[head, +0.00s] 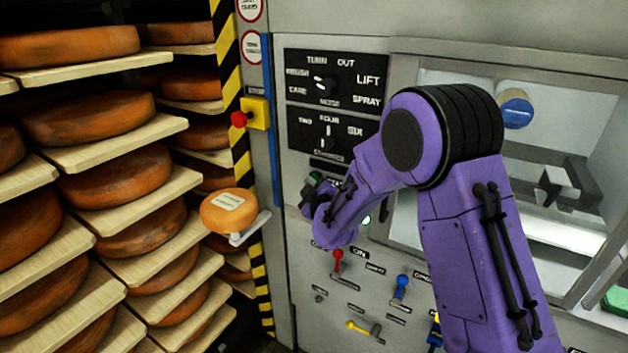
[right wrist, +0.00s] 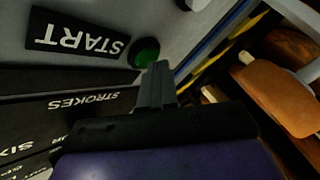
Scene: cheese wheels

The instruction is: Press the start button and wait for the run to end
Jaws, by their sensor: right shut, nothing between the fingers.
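The green start button (right wrist: 146,52) sits beside the START label (right wrist: 76,38), which reads upside down in the right wrist view. My right gripper (right wrist: 158,72) is shut and empty, its fingertips at the button's lower edge in that view. I cannot tell whether they touch it. In the head view my right gripper (head: 312,188) is at the panel below the dials, and my purple forearm hides part of the panel. My left gripper is not in view.
Shelves of cheese wheels (head: 100,117) fill the left. A small cheese wheel (head: 230,212) sits on a grey bracket near the striped post (head: 231,75). A red knob on a yellow box (head: 255,113), dials (head: 326,87), and red (head: 338,262) and blue (head: 401,287) levers surround the arm.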

